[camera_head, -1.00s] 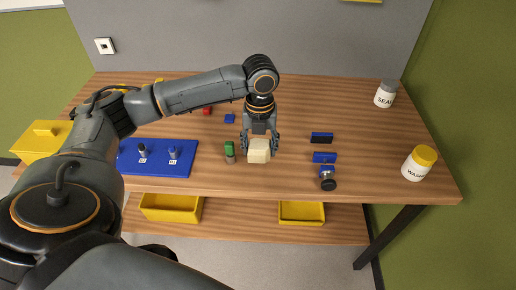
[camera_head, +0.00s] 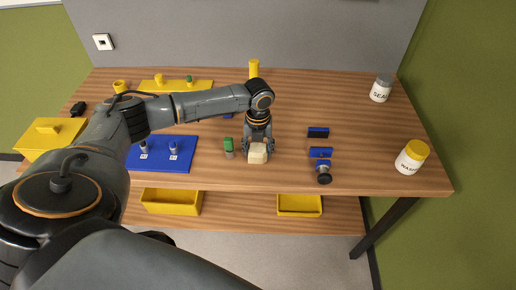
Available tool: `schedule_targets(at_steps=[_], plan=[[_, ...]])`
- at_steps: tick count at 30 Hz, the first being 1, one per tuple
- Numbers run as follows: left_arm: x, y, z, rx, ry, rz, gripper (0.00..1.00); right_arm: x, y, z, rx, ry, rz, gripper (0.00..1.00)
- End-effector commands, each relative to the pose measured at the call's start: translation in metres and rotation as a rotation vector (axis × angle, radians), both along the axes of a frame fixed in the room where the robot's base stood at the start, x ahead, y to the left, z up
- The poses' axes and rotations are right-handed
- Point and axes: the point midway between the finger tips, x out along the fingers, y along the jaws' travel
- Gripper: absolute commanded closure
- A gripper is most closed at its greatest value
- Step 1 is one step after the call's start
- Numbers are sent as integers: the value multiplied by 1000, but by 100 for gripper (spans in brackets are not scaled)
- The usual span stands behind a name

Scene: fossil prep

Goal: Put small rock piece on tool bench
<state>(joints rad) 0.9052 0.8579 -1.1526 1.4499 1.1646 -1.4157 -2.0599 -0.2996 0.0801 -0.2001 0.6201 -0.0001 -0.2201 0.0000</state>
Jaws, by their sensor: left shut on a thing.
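The small rock piece (camera_head: 257,153) is a pale cream block at the front middle of the wooden tool bench (camera_head: 300,178). My left gripper (camera_head: 257,155) points down with its fingers on both sides of the block and is shut on it. The block is at or just above the bench top; I cannot tell whether it touches. My right gripper is not in view.
A green-topped grey item (camera_head: 228,148) stands close left of the block. Blue and black tools (camera_head: 321,153) lie to the right. A blue tray (camera_head: 165,160) is at left. Jars, such as the yellow-lidded one (camera_head: 411,158), stand at far right. Bench between tools and jars is clear.

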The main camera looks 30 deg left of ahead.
Motion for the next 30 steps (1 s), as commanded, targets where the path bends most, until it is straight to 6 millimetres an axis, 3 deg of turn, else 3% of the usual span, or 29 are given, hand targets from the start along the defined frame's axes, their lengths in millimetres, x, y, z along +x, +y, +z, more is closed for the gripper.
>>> schedule_targets(at_steps=[2,3,6,19,23,30], plan=[[0,0,-2,0,-1,0,90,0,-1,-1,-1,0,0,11],[0,0,-2,0,0,0,40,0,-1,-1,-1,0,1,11],[0,0,-2,0,0,0,21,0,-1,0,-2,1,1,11],[1,0,6,-2,-3,0,21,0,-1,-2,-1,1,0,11],[1,0,26,-1,-5,-1,21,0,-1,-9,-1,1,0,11],[1,0,78,-1,-6,0,21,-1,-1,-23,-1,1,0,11]])
